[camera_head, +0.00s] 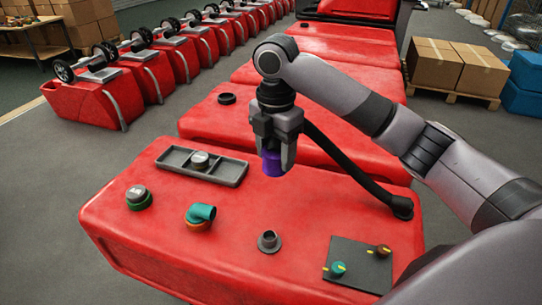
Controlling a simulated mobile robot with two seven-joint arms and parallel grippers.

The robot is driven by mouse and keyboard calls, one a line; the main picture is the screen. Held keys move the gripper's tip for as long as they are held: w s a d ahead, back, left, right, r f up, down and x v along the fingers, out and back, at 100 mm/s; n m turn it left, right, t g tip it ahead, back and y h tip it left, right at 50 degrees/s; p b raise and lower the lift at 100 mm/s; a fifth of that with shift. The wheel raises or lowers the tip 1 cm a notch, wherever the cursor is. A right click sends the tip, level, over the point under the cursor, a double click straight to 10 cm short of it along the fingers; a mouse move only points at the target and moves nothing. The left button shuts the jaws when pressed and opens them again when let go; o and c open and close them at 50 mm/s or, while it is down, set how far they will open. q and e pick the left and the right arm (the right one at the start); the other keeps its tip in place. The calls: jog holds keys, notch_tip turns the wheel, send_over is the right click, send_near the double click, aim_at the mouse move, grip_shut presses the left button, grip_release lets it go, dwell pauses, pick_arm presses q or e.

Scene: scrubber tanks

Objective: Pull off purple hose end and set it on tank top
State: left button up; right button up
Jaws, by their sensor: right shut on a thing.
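My right gripper (273,160) is shut on the purple hose end (272,164) and holds it above the red tank top (165,240). The black hose (345,160) runs from near the gripper down to a fitting at the tank's right side. A bare dark grey port (269,241) stands upright on the tank, below and apart from the purple end. My left gripper is not in view.
The tank also bears a grey tray (233,172) with a round cap, a green-ringed cap (138,197), a teal elbow (203,214) and a dark panel (352,258) with two knobs. More red tanks (330,75) stand behind. The tank's front left is clear.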

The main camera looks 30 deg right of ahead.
jog(key=w+d, duration=1)
jog(key=d, duration=0.4)
jog(key=shift+w+d, duration=0.3)
jog(key=shift+w, duration=0.1)
dwell(0.6)
jog(key=shift+f, duration=0.1)
dwell(0.5)
jog(key=shift+f+b, duration=4.15)
jog(key=shift+f, duration=5.25)
jog(key=shift+f+b, duration=0.85)
jog(key=shift+f, duration=0.2)
jog(key=shift+f+b, duration=0.55)
jog(key=shift+f, duration=0.1)
jog(key=shift+f+b, duration=0.5)
jog(key=shift+f, duration=0.05)
